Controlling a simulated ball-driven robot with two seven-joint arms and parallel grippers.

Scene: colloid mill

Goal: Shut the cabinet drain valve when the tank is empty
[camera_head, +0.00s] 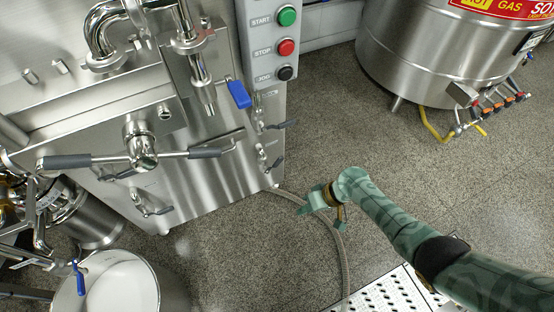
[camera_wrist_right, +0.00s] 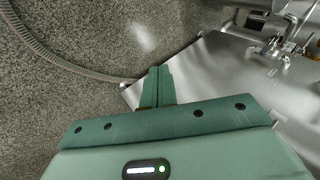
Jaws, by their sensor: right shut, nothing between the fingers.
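The steel cabinet (camera_head: 205,178) stands at the upper left of the head view. Near its right edge are two small valves with dark levers, an upper one (camera_head: 262,122) and a lower one (camera_head: 264,158). I cannot tell which is the drain valve or whether it is open. A valve fitting on the cabinet also shows at the upper right of the wrist view (camera_wrist_right: 278,48). My right gripper (camera_head: 304,208) is shut and empty, low over the floor, right of the cabinet's bottom corner and apart from the valves. Its closed fingers show in the wrist view (camera_wrist_right: 157,72). My left gripper is out of view.
A ribbed hose (camera_head: 338,240) runs from the cabinet's foot across the floor beside my right gripper. A large round steel vessel (camera_head: 415,60) stands at the upper right. A white-topped drum (camera_head: 118,285) stands lower left. The floor at centre right is clear.

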